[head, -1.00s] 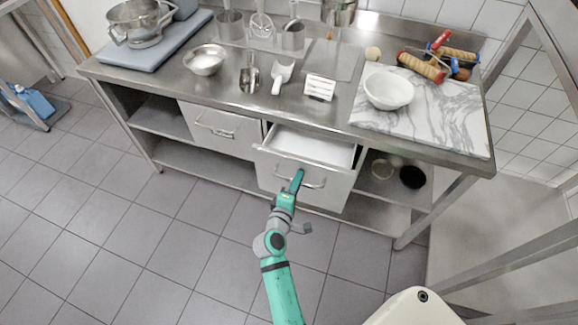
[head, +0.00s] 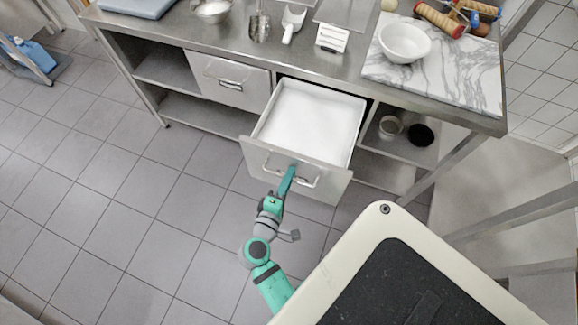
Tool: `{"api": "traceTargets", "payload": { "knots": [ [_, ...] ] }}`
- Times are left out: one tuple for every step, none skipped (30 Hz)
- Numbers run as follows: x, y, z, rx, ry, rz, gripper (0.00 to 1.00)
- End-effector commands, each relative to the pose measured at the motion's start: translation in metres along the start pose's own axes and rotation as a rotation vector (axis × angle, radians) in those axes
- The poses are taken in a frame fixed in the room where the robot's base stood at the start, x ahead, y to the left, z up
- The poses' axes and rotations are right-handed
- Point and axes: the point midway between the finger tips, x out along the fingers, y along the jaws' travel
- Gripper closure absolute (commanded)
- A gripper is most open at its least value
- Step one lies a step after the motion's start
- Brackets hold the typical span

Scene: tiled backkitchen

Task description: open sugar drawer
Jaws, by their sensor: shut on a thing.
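The sugar drawer (head: 348,186) is the right one of two drawers under the steel counter. It is pulled far out, and white sugar (head: 312,122) fills its inside. Its bar handle (head: 309,183) is on the front panel. My gripper (head: 290,173) is at the middle of this handle, shut on it; the fingertips are small and partly hidden by the gripper body. My green and grey arm reaches to it from below.
The left drawer (head: 232,82) is closed. Round containers stand on the right shelf. The tiled floor (head: 130,215) at left is clear.

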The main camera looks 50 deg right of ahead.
Motion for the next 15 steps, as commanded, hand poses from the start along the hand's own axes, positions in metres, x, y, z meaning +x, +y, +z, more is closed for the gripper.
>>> {"api": "traceTargets", "payload": {
  "knots": [
    [-0.0009, -0.0004, -0.0013, 0.001, 0.003, -0.001, 1.00],
    [-0.0009, -0.0004, -0.0013, 0.001, 0.003, -0.001, 1.00],
    [-0.0009, -0.0004, -0.0014, 0.001, 0.003, -0.001, 1.00],
    [-0.0009, -0.0004, -0.0014, 0.001, 0.003, -0.001, 1.00],
    [-0.0008, -0.0004, -0.0015, 0.001, 0.004, -0.001, 1.00],
    [-0.0008, -0.0004, -0.0015, 0.001, 0.004, -0.001, 1.00],
    [-0.0008, -0.0004, -0.0016, 0.001, 0.004, -0.001, 1.00],
    [-0.0008, -0.0004, -0.0016, 0.001, 0.004, -0.001, 1.00],
    [-0.0008, -0.0004, -0.0017, 0.001, 0.004, -0.001, 0.87],
    [-0.0007, -0.0004, -0.0018, 0.001, 0.004, -0.001, 0.81],
    [-0.0006, -0.0003, -0.0018, 0.000, 0.005, -0.001, 0.81],
    [-0.0005, -0.0003, -0.0017, 0.000, 0.004, -0.001, 0.81],
    [-0.0005, -0.0003, -0.0017, 0.000, 0.004, -0.001, 0.81],
    [-0.0004, -0.0003, -0.0016, 0.000, 0.004, -0.001, 0.81],
    [-0.0004, -0.0002, -0.0015, 0.000, 0.004, -0.001, 0.81]
  ]
}}
